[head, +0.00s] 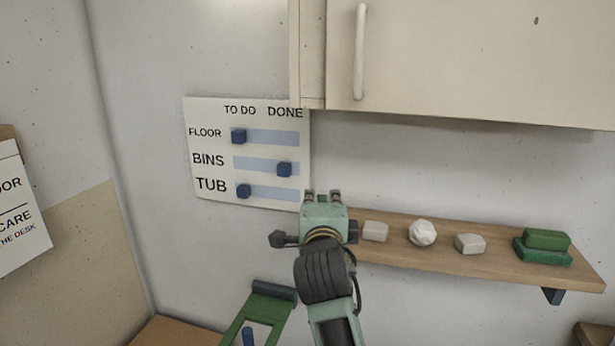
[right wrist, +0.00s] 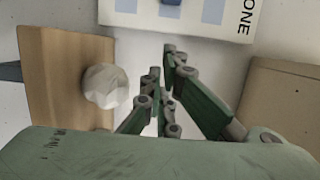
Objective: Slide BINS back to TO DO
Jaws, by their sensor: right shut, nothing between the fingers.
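The white wall board (head: 215,120) has TO DO and DONE columns and three pale blue slots. The BINS slider (head: 284,169), a dark blue block, sits toward the DONE end of the middle slot. The FLOOR slider (head: 239,136) and TUB slider (head: 243,191) sit at the TO DO ends. My right gripper (head: 322,196) is shut and empty, just below and right of the board's lower right corner. In the right wrist view its fingers (right wrist: 162,65) point toward the board (right wrist: 200,22), apart from the BINS slider (right wrist: 172,3), cut by the frame edge. My left gripper is not in view.
A wooden shelf (head: 400,254) right of my gripper holds pale blocks (head: 470,243), a white faceted ball (head: 422,233) and green blocks (head: 543,248). A cream cabinet (head: 450,60) overhangs the board's upper right corner.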

